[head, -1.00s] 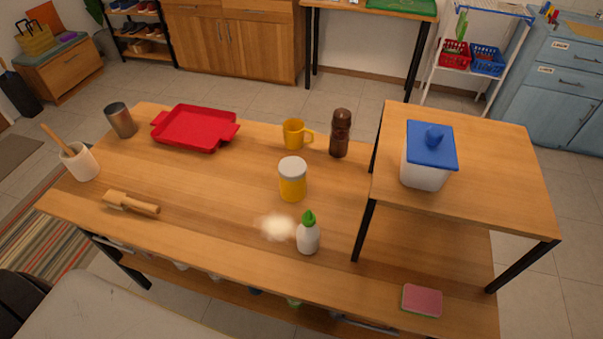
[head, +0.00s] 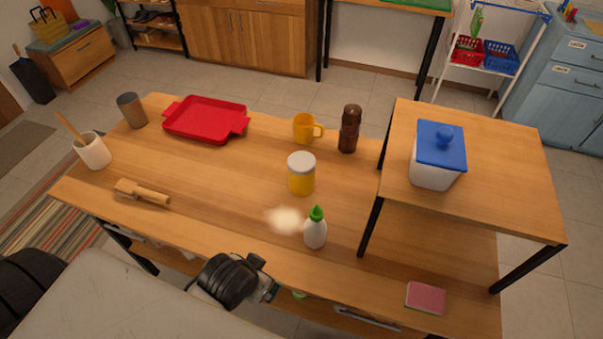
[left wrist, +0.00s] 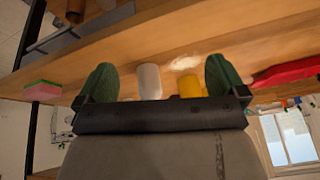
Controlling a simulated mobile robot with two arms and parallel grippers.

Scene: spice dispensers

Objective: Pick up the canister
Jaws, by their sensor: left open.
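A yellow canister with a grey lid (head: 301,174) stands upright in the middle of the table. A white container with a blue lid (head: 436,158) stands on the raised shelf at right; the task could mean either. My left gripper (head: 265,278) is at the table's front edge, short of the yellow canister and left of a white bottle with a green tip (head: 315,229). In the left wrist view its green fingers (left wrist: 160,64) are spread apart with nothing held. Beyond them show the white bottle (left wrist: 149,82) and the yellow canister (left wrist: 190,86). My right gripper is out of view.
A pale powdery patch (head: 286,219) lies left of the bottle. A yellow mug (head: 304,128) and a brown grinder (head: 349,130) stand behind the canister. A red tray (head: 205,119) is at back left, a wooden tool (head: 143,193) at front left. The raised shelf (head: 510,190) bounds the right.

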